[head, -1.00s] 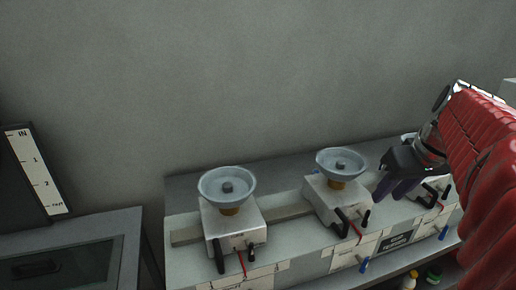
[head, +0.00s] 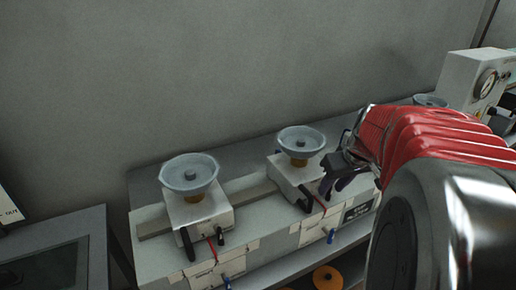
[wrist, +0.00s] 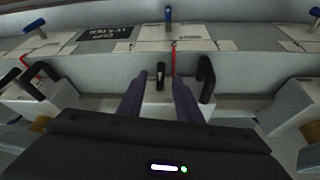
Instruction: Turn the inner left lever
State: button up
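Grey boxes with dishes on top carry black levers on their fronts. The left box (head: 200,212) has a long black lever (head: 187,243) and a short one (head: 220,238). The middle box (head: 290,178) has a long black lever (head: 306,199), partly beside my gripper (head: 336,186). In the wrist view, my gripper (wrist: 157,100) has its purple fingers apart. A short black lever (wrist: 160,73) shows between them in the picture, and the long lever (wrist: 206,78) stands just right of them. Contact cannot be told. I cannot tell which lever is the inner left one.
A bench with labels and blue handles (wrist: 168,14) holds the boxes. A shelf below holds an orange disc (head: 327,277). A white unit with a gauge (head: 487,84) stands at the right. My red arm hides the bench's right part.

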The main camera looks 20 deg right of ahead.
jog(key=shift+x, duration=1.25)
jog(key=shift+c, duration=0.3)
